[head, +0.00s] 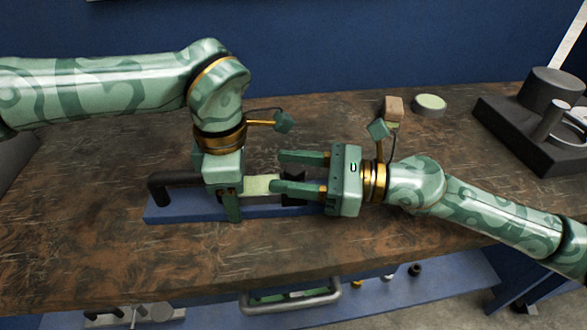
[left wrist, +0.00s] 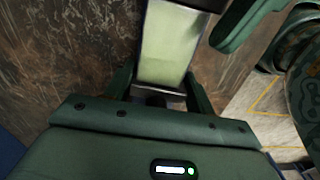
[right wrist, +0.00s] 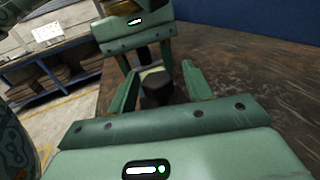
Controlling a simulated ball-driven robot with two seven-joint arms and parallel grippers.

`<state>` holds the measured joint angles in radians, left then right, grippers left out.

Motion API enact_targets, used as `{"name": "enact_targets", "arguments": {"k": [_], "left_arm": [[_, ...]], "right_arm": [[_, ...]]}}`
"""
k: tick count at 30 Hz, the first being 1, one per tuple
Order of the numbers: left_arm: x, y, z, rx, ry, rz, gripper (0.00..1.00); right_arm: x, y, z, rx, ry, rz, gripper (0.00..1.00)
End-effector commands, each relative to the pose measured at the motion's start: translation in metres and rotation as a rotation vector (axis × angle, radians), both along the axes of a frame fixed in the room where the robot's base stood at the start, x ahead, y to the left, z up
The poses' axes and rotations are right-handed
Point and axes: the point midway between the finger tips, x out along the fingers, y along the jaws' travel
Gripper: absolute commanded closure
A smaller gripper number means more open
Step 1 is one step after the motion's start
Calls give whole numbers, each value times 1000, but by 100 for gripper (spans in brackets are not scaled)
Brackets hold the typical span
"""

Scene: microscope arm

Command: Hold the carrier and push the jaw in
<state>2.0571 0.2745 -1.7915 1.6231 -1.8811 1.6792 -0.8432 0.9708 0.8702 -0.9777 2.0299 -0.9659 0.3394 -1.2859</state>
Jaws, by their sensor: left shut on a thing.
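The carrier, a pale green block (head: 261,184) with a metal edge, sits over a blue base (head: 180,212). My left gripper (head: 232,205) comes down from above and is shut on it; the pale green block (left wrist: 168,48) also shows between its fingers in the left wrist view. My right gripper (head: 279,172) lies level, open, its fingers pointing left at the carrier. A dark round-ended part (right wrist: 157,88) shows between its fingers in the right wrist view, apart from both. I cannot tell for sure whether this is the jaw. Its far side is hidden.
A black handle (head: 160,188) sticks out at the base's left end. At the back are a small tan block (head: 393,106) and a round pale green-topped disc (head: 430,104). A dark stand (head: 540,125) is at the right. The wooden tabletop (head: 90,220) is clear at front left.

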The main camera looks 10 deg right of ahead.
Motion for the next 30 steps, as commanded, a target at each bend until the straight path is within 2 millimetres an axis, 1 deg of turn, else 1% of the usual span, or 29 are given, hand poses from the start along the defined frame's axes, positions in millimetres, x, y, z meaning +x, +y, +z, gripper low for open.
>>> {"name": "enact_targets", "arguments": {"k": [7, 10, 14, 18, 21, 25, 30], "left_arm": [[1, 0, 2, -1, -4, 4, 100], [1, 0, 2, -1, -4, 4, 100], [1, 1, 2, -1, -4, 4, 100], [1, 1, 2, -1, -4, 4, 100], [1, 0, 2, -1, -4, 4, 100], [1, 0, 2, -1, -4, 4, 100], [1, 0, 2, -1, -4, 4, 100]], "right_arm": [[-1, -1, 0, 0, 0, 0, 50], [-3, -10, -1, 0, 3, -2, 50], [-11, -34, -2, -2, 5, -2, 50], [-22, -66, -2, -3, 7, -3, 50], [-29, -86, -2, -2, 6, -2, 50], [-35, -104, -2, -2, 5, -2, 50], [-38, -113, -1, -1, 1, 0, 50]]}}
